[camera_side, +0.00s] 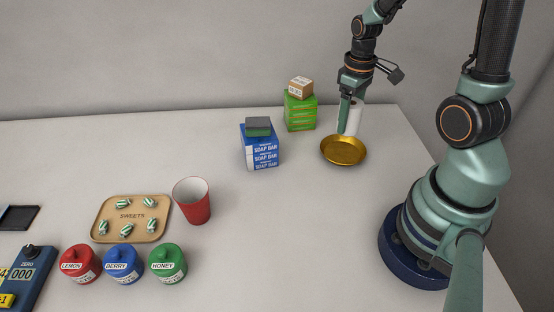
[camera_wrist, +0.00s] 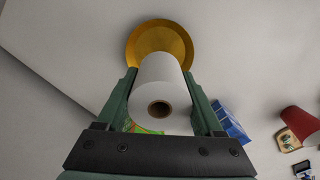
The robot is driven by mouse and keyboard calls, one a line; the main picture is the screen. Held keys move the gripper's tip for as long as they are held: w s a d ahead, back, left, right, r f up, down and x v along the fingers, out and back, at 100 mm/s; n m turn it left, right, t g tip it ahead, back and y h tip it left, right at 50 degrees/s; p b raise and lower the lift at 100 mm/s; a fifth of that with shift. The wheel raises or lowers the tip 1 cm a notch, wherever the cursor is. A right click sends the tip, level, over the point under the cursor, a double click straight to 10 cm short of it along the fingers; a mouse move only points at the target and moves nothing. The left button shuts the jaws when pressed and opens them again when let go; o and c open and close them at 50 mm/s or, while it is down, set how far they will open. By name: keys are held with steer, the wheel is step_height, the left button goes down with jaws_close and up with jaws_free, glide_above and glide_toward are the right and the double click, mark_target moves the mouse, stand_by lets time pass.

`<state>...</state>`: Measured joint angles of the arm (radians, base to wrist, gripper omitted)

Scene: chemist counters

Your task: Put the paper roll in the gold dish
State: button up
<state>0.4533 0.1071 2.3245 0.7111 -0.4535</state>
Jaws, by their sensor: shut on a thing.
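The white paper roll (camera_side: 354,119) is upright between the fingers of my gripper (camera_side: 350,112), which is shut on it. In the wrist view the paper roll (camera_wrist: 159,84) shows its brown core end towards the camera, with a finger of my gripper (camera_wrist: 161,92) on each side. The gold dish (camera_side: 343,151) is on the counter, just below the roll in the side view. In the wrist view the gold dish (camera_wrist: 135,46) lies beyond the roll, which covers part of it. I cannot tell how far the roll's lower end is from the dish.
Blue soap boxes (camera_side: 261,148) stand left of the dish. A red cup (camera_side: 192,201), a sweets tray (camera_side: 107,228) and coloured jars (camera_side: 122,265) are further left. The counter's middle is clear.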

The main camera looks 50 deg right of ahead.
mark_target(352, 102)
steer(key=shift+f, duration=3.8)
steer(key=shift+f, duration=0.1)
steer(key=o, duration=1.4)
steer(key=shift+o, duration=0.2)
step_height(352, 102, up, 11)
steer(key=shift+w+r, duration=0.1)
steer(key=shift+r, duration=0.1)
steer(key=shift+a+r, duration=0.15)
steer(key=shift+r, duration=0.45)
steer(key=a+r+t, duration=0.5)
steer(key=a+r, duration=0.6)
steer(key=a, duration=0.2)
steer(key=shift+w+t, duration=0.3)
steer(key=shift+w, duration=0.1)
